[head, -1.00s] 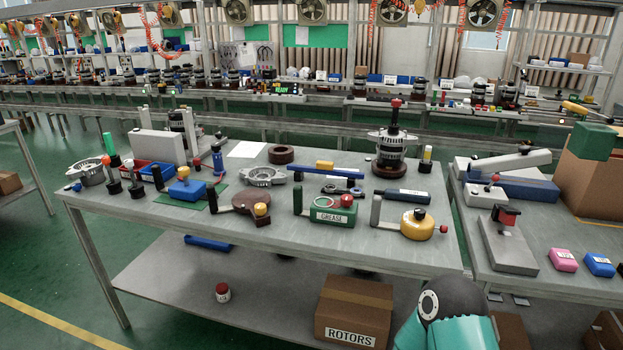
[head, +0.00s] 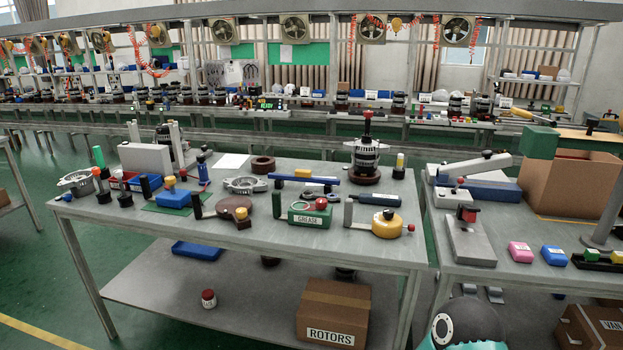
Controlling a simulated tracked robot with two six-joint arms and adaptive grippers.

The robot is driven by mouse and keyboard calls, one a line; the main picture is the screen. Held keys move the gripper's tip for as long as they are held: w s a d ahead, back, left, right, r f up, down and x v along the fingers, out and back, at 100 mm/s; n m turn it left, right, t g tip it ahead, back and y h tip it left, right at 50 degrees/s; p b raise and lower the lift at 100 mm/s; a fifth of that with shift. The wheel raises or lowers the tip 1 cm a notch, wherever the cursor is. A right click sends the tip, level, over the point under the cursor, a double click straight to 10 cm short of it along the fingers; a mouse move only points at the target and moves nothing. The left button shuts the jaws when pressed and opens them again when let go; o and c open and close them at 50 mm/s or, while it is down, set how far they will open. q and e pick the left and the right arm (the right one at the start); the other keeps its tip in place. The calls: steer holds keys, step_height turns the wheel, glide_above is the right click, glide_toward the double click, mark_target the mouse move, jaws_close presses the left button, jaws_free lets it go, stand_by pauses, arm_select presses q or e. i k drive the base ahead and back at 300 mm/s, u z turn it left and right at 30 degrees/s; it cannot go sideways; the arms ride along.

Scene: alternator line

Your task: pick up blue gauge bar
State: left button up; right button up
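I cannot tell for certain which is the gauge bar. Neither of my grippers is in view. Only a teal and black part of my own arm shows at the bottom edge, right of the middle.
The main table (head: 290,257) also holds an alternator (head: 366,155), a green grease box (head: 308,212) and a yellow round tool (head: 385,224). A right table holds a grey clamp fixture (head: 470,240) and a cardboard box (head: 565,188). A ROTORS box (head: 333,308) stands on the lower shelf.

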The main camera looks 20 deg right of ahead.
mark_target(301, 175)
steer(key=i, duration=0.85)
steer(key=u, duration=0.05)
